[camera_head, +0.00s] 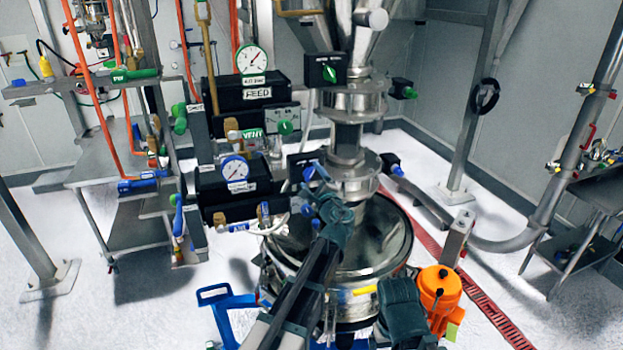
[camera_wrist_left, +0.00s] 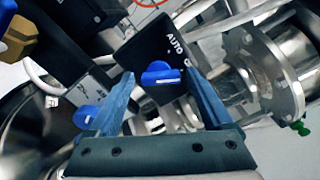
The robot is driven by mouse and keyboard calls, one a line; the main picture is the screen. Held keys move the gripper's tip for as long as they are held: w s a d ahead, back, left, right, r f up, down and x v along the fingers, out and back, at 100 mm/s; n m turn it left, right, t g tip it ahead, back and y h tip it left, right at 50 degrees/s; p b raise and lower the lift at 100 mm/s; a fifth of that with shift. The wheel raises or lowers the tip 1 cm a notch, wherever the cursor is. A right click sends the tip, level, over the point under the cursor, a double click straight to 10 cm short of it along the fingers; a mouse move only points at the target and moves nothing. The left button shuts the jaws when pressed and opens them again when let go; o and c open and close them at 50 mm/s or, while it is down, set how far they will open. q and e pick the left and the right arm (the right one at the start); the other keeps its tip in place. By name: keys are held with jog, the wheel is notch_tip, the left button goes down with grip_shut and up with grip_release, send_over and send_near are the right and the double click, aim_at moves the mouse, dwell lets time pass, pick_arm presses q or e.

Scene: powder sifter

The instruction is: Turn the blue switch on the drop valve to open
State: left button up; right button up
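The blue switch (camera_head: 309,173) is a small knob on a black box (camera_head: 297,161) beside the steel column. In the left wrist view the blue switch (camera_wrist_left: 161,75) sits on the black panel (camera_wrist_left: 150,50), with "AUTO" and a partly hidden second label beside it. My left gripper (camera_head: 322,190) is in front of and just below the box. In the left wrist view its two blue fingers (camera_wrist_left: 160,95) are spread, with the knob showing between them; contact cannot be made out. A dark teal part (camera_head: 402,308), likely of my right gripper, shows at the bottom; its fingers are hidden.
Black FEED (camera_head: 257,93) and VENT control boxes with gauges and knobs stand left of the column. Another blue knob (camera_wrist_left: 88,118) lies by the left finger in the wrist view. A steel drum (camera_head: 385,245) is below, with an orange motor (camera_head: 438,295) at right.

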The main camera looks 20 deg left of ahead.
pick_arm(q)
jog(key=shift+o, duration=0.2)
jog(key=shift+s, duration=0.1)
jog(key=v, duration=1.3)
jog(key=shift+s+d, duration=0.25)
jog(key=shift+w, duration=0.15)
jog(key=x, duration=1.3)
jog(key=shift+w+a, duration=0.25)
jog(key=shift+a, duration=0.05)
